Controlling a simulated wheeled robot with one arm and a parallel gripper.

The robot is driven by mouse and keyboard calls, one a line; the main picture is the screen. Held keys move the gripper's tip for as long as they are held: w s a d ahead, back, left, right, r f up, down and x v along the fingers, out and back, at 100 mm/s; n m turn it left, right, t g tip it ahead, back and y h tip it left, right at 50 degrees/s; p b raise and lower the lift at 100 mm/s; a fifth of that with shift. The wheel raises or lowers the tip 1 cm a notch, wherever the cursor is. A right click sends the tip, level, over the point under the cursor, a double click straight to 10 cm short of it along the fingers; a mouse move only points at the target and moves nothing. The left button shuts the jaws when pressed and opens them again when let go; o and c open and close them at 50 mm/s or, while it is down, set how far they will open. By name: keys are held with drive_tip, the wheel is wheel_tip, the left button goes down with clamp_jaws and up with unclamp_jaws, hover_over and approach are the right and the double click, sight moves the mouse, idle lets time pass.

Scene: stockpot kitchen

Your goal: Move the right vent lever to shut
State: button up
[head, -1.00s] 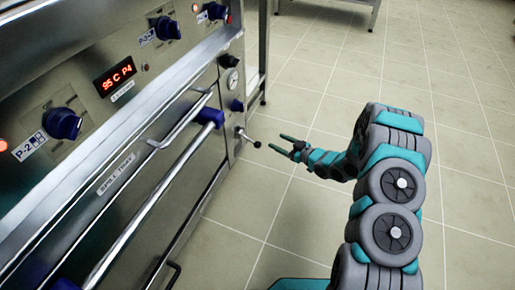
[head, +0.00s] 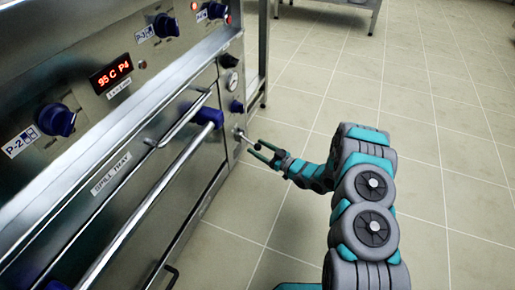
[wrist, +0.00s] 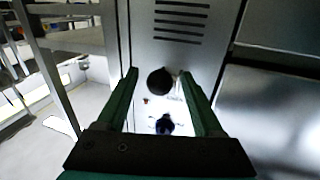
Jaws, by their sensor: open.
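The vent lever (head: 241,135) is a thin metal rod with a black ball end. It sticks out from the right end of the steel cooker front, low beside a blue knob. My gripper (head: 257,149) is at the ball end, with its two teal fingers open. In the wrist view the black ball (wrist: 160,81) shows between the fingertips of my gripper (wrist: 158,74), with gaps on both sides. I cannot tell how deep it sits between them. The lever's rod is mostly hidden behind the ball there.
A long rail (head: 162,190) with blue brackets runs along the front, left of my gripper. A steel frame leg (head: 263,50) stands behind. The tiled floor (head: 420,110) at right is clear.

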drive_tip(key=shift+w+a, duration=0.25)
drive_tip(key=shift+a, duration=0.1)
clamp_jaws()
idle(0.4)
idle(0.9)
